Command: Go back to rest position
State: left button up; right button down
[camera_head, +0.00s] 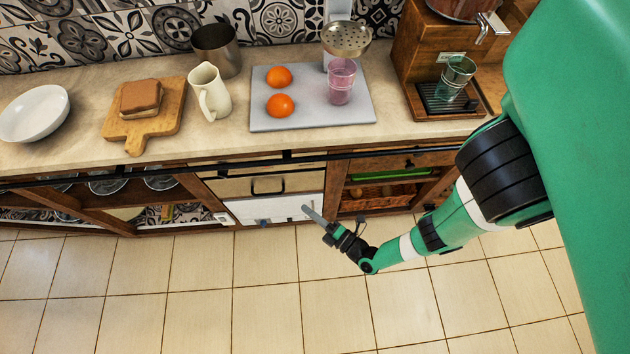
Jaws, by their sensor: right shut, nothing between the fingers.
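My right gripper (315,215) is at the end of the green and black arm that comes in from the right. It is shut and empty, low in front of the cabinet drawers and below the counter's front edge. Tiled floor (265,290) shows beneath and around it. It touches nothing that I can see. My left gripper is not in the head view.
The counter (60,150) carries a white bowl (35,114), a board (137,132) with a sandwich (141,97), a cream jug (208,92), a grey tray (312,119) with two oranges (280,105) and a pink glass (341,82). A wooden dispenser (425,50) stands right. The floor is clear.

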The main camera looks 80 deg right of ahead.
jog(key=shift+s, duration=0.15)
